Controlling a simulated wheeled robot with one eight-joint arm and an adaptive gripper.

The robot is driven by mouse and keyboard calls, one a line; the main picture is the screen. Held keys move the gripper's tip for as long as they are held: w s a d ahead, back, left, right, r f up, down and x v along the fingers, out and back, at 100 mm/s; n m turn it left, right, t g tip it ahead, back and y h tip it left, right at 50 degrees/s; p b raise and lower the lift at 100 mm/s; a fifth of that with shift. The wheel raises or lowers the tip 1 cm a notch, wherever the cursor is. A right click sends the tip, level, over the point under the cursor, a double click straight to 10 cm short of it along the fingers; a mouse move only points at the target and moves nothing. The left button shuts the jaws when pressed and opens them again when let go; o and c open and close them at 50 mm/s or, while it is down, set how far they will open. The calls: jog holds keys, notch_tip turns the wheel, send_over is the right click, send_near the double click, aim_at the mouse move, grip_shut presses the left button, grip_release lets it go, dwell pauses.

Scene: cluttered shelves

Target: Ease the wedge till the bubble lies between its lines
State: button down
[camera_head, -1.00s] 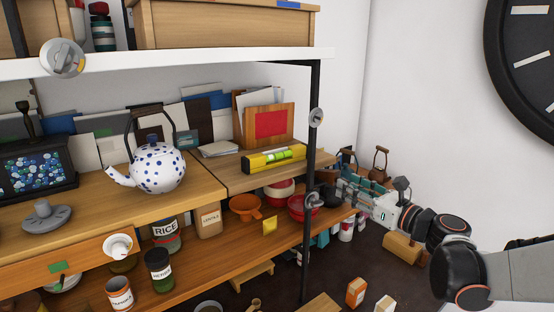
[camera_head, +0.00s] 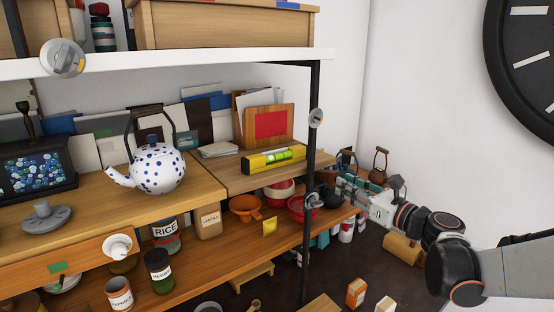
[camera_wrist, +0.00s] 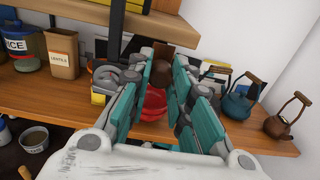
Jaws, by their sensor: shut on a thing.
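A yellow spirit level (camera_head: 273,158) with a bright green vial lies on the right-hand upper board (camera_head: 240,178), beside the black post. The vial is too small to tell where its bubble sits between the lines. My gripper (camera_head: 340,186) is just right of the post, at the board's right end. In the wrist view my gripper (camera_wrist: 160,76) has its teal fingers closed in on a small dark brown piece (camera_wrist: 160,72). This may be the wedge; its shape and its contact with the board are mostly hidden.
The black post (camera_head: 313,140) carries grey dials close to my gripper. A red bowl (camera_wrist: 153,104) sits below the fingers. Teapots, one blue (camera_wrist: 238,102), stand to the right. A spotted teapot (camera_head: 158,168) stands on the left board. The white wall at right is bare apart from a clock.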

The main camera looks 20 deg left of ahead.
jog(key=shift+w+a, duration=0.1)
jog(key=shift+a, duration=0.05)
jog(key=shift+x, duration=0.8)
jog(key=shift+w+a, duration=0.25)
jog(key=shift+a, duration=0.05)
dwell(0.6)
jog(key=c, duration=1.4)
grip_release()
jog(key=shift+v, duration=2.45)
jog(key=shift+s+b, duration=0.1)
jog(key=shift+b, duration=0.2)
